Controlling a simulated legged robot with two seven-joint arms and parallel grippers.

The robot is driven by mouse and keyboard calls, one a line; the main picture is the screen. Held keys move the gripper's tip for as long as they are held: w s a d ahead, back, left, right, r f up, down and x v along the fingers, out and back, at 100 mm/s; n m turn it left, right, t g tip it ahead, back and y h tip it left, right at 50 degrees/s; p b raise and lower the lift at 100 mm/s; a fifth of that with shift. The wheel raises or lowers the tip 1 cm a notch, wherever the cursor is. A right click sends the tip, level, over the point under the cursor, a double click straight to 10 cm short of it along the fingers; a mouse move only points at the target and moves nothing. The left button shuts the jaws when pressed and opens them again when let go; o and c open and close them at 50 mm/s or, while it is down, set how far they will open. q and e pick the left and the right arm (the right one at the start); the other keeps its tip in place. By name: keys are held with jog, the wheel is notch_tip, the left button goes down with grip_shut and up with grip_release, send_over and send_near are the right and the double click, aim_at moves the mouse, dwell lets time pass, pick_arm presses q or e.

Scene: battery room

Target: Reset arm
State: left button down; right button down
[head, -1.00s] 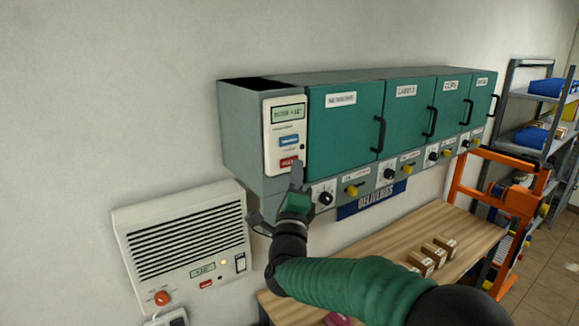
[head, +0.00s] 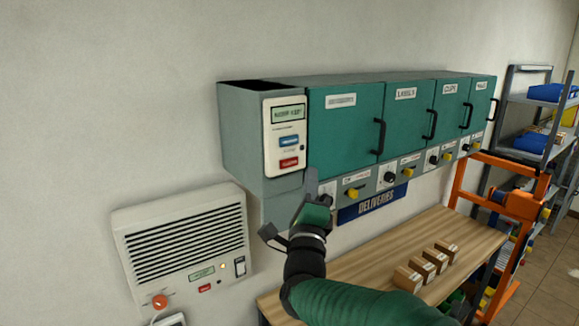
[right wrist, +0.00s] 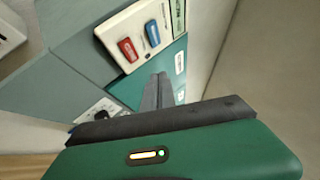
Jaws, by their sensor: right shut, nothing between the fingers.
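My right gripper (head: 312,184) is shut and empty. It stands in front of the lower left part of the wall cabinet, just below and right of the control panel (head: 285,137). The panel has a small display, a blue button (head: 289,141) and a red button (head: 289,163). In the right wrist view, the shut fingers (right wrist: 158,92) point toward the cabinet, with the red button (right wrist: 128,49) and blue button (right wrist: 152,33) beyond them. I cannot tell the exact gap to the cabinet. My left gripper is not in view.
Green cabinet doors (head: 345,140) with black handles have knobs and yellow switches below. A wooden bench (head: 380,256) holds several small boxes. A white vented wall unit (head: 180,245) hangs at lower left. An orange frame (head: 505,205) and shelving stand at right.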

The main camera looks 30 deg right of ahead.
jog(key=shift+w+d, duration=0.1)
jog(key=shift+w, duration=0.05)
dwell(0.4)
jog(key=a+f+n+g+y+b, duration=0.2)
jog(key=a+f+n+y, duration=0.3)
jog(key=f, duration=0.6)
jog(key=s+a+f+n+g+y+b, duration=0.1)
jog(key=a+f+n+g+y+b, duration=0.15)
jog(key=f+n, duration=0.65)
jog(key=a+f+n+g+y+b, duration=0.2)
jog(key=a+f+n+y, duration=0.25)
jog(key=f, duration=0.85)
jog(key=s+a+f+n+g+b, duration=0.2)
jog(key=s+f+n+g, duration=0.3)
jog(key=s+f, duration=0.5)
jog(key=s+a+f+n+g+y+b, duration=0.1)
jog(key=s+f+n+g, duration=0.3)
jog(key=s+f, duration=0.6)
jog(key=shift+s+a+f+n+g+b, duration=0.35)
jog(key=shift+s+a+n+b, duration=0.15)
jog(key=shift+s+n+b, duration=0.15)
